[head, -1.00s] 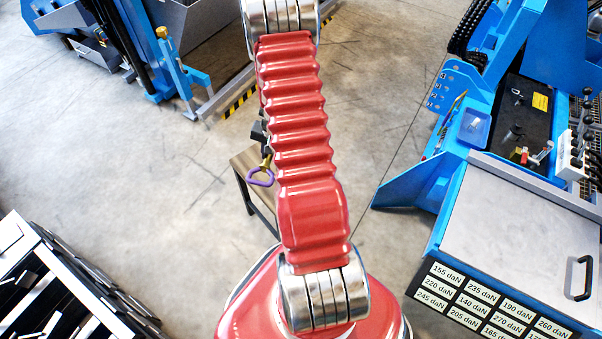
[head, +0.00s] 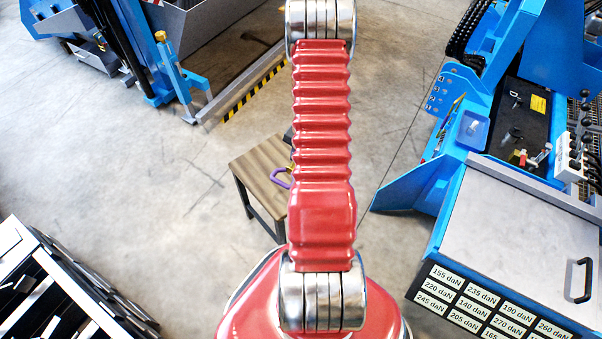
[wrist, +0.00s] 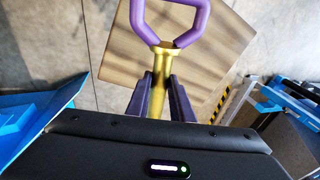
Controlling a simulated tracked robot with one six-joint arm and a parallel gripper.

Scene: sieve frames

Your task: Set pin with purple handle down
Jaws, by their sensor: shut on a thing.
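The pin with the purple handle (wrist: 171,24) shows in the wrist view, with its brass-coloured shank (wrist: 160,85) between the two dark fingers of my gripper (wrist: 160,95). My gripper is shut on the shank. The purple loop points away from the gripper, over the wooden top of a small table (wrist: 215,70). In the head view part of the purple handle (head: 281,178) shows just left of my red arm, in front of the wooden table (head: 250,166). The gripper itself is mostly hidden behind the arm there. I cannot tell whether the pin touches the table.
A blue machine (head: 425,180) with a grey panel and levers stands at the right. Another blue machine (head: 178,70) with a yellow-black striped edge is at the back left. A black and white rack (head: 60,290) is at the front left. Open concrete floor lies between.

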